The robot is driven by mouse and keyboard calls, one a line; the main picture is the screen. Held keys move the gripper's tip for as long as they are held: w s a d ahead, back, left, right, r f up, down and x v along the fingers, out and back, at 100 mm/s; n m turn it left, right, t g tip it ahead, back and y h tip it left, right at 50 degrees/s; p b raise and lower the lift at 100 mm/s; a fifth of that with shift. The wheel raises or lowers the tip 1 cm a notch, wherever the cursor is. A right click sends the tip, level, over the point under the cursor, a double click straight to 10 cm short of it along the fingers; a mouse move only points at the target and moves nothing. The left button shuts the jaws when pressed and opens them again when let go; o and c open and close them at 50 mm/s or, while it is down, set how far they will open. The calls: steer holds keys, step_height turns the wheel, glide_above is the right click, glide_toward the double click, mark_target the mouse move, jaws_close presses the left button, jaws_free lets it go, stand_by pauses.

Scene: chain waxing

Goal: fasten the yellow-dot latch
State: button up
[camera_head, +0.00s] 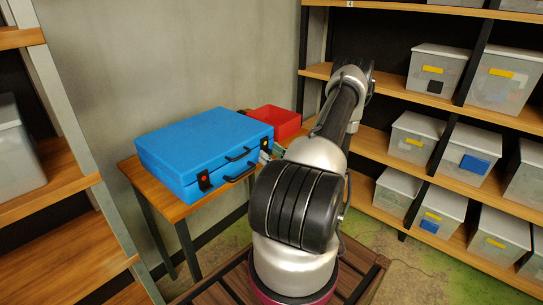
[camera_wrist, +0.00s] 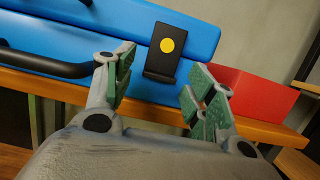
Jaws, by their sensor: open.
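The blue case (camera_head: 205,142) lies on a small wooden table with its lid down. The yellow-dot latch (camera_wrist: 166,52) is a black plate with a yellow disc and a protruding lower lip, on the case front near its right end; it also shows in the head view (camera_head: 265,144). I cannot tell whether it is engaged. My gripper (camera_wrist: 158,88) is open and empty, its green-padded fingers spread below and on either side of the latch, apparently not touching it. In the head view my gripper (camera_head: 275,152) is mostly hidden by my arm.
The red-dot latch (camera_head: 204,180) is at the case's left front, with black handles (camera_head: 240,173) between the latches. A red bin (camera_head: 276,121) stands behind the case at right. Shelves with grey boxes (camera_head: 437,70) stand right; another shelf is left.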

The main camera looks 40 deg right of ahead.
steer(key=a+v, duration=0.1)
steer(key=v, duration=1.1)
steer(key=shift+d, duration=0.45)
steer(key=shift+r, duration=0.1)
